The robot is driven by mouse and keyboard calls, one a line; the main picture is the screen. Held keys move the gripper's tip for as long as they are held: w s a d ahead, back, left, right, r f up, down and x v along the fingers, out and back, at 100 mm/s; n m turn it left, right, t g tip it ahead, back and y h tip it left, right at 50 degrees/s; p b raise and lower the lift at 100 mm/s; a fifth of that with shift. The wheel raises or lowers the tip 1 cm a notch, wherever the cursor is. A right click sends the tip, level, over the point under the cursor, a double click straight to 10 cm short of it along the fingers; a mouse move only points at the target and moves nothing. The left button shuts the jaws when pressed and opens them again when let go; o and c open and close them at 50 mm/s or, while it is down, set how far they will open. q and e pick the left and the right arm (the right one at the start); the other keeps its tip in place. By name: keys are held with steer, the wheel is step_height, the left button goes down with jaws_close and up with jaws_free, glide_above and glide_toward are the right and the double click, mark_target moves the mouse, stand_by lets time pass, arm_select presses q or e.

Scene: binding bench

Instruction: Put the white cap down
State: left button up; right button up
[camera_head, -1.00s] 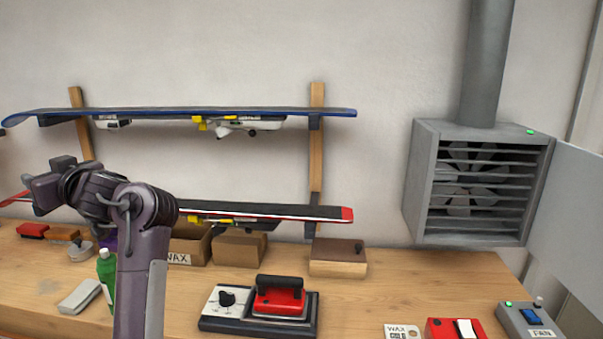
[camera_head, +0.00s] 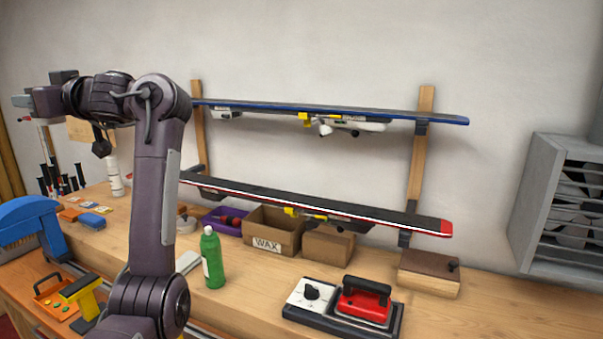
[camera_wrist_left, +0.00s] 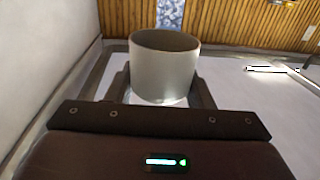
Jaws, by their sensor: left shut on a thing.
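The white cap (camera_wrist_left: 163,68), an open-topped pale cylinder, stands upright between the two fingers of my left gripper (camera_wrist_left: 161,88) in the left wrist view. The gripper is shut on it, with a finger on each side. In the head view my left arm reaches up and to the left, and its gripper end (camera_head: 24,101) is raised above the bench at the far left. The cap cannot be made out clearly there. My right gripper is in neither view.
A green bottle (camera_head: 212,262) stands on the bench (camera_head: 250,290) beside my arm. Behind are a WAX box (camera_head: 268,238) and skis on a wall rack. A red iron (camera_head: 364,302) sits on its base. A blue tool (camera_head: 30,225) and an orange tray (camera_head: 52,302) are at left.

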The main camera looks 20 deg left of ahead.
arm_select(q)
steer(key=w+d+f+m+t+h, duration=0.45)
steer(key=w+d+f+t, duration=0.25)
steer(key=d+f, duration=0.3)
steer(key=w+d+f+m+t+h, duration=0.3)
steer(key=w+d+f+m+t, duration=0.4)
steer(key=d+f, duration=0.3)
steer(key=s+d+f+m+t+h, duration=0.35)
steer(key=d+f+m+h, duration=0.35)
steer(key=d+f, duration=0.65)
steer(key=s+d+f+m+h, duration=0.4)
steer(key=s+d+f+h, duration=0.5)
steer(key=d+f, duration=0.25)
steer(key=s+a+f+n+t+y, duration=0.1)
steer(key=s+n+y, duration=0.3)
steer(key=s, duration=0.3)
steer(key=shift+a+f+y, duration=0.25)
steer(key=shift+y, duration=0.5)
